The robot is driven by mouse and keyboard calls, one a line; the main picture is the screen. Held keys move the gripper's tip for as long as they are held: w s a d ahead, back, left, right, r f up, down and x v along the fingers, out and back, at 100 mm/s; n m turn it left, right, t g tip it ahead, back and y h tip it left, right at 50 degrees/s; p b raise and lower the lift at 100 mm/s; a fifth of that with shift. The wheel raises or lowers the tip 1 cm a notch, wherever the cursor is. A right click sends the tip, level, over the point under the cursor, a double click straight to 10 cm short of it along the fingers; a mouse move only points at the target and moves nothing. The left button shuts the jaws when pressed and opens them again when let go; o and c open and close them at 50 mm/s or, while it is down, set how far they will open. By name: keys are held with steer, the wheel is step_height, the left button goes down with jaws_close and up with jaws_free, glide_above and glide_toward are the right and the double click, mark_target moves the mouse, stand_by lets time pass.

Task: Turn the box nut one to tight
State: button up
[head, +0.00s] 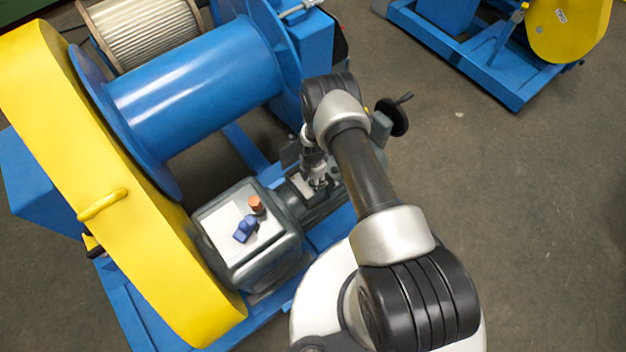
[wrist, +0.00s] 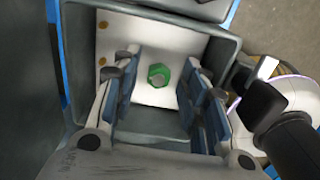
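The box nut is a green hex nut (wrist: 159,75) on a white plate (wrist: 150,45) inside an open grey box (wrist: 215,55), seen in the wrist view. My gripper (wrist: 155,85) is open, with one blue-padded finger on each side of the nut in the picture. A gap shows between the nut and each finger, and nothing is held. How far the fingertips are above the nut I cannot tell. In the head view my gripper (head: 318,180) points down at the grey machinery beside the motor; the nut is hidden there.
A grey motor housing with an orange knob (head: 255,204) and a blue switch (head: 245,229) stands left of my gripper. A blue drum (head: 200,85) and a yellow guard (head: 110,190) lie further left. A black handwheel (head: 392,117) is to the right. Open floor lies right.

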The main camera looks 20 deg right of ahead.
jaws_close()
stand_by(0.5)
